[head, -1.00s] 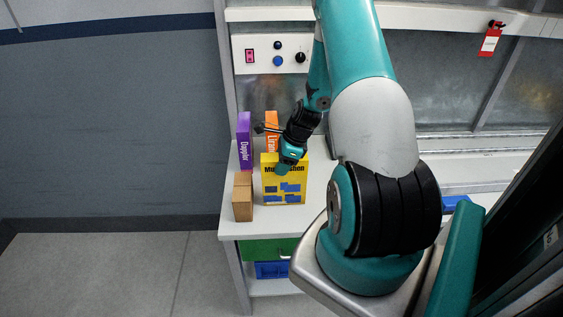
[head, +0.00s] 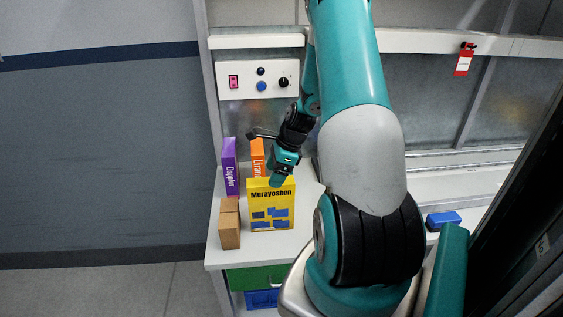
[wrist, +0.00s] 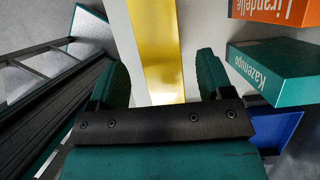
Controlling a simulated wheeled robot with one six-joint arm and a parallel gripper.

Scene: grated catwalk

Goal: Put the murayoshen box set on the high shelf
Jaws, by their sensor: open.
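The yellow Murayoshen box (head: 271,212) stands upright on the white bench top. My gripper (head: 279,179) is at its top edge in the head view, covering part of its upper right corner. In the wrist view my gripper (wrist: 162,72) is open, and the yellow box (wrist: 160,50) shows as a strip between the two fingers. I see a gap on both sides of the strip. A white ledge (head: 255,41) runs above the control panel; I cannot tell whether it is the high shelf.
A purple Dappler box (head: 230,167), an orange box (head: 257,158) and a brown box (head: 229,226) stand close to the yellow one. The wrist view shows a green Kazempo box (wrist: 280,70) near the right finger. A blue item (head: 443,220) lies on the bench at right.

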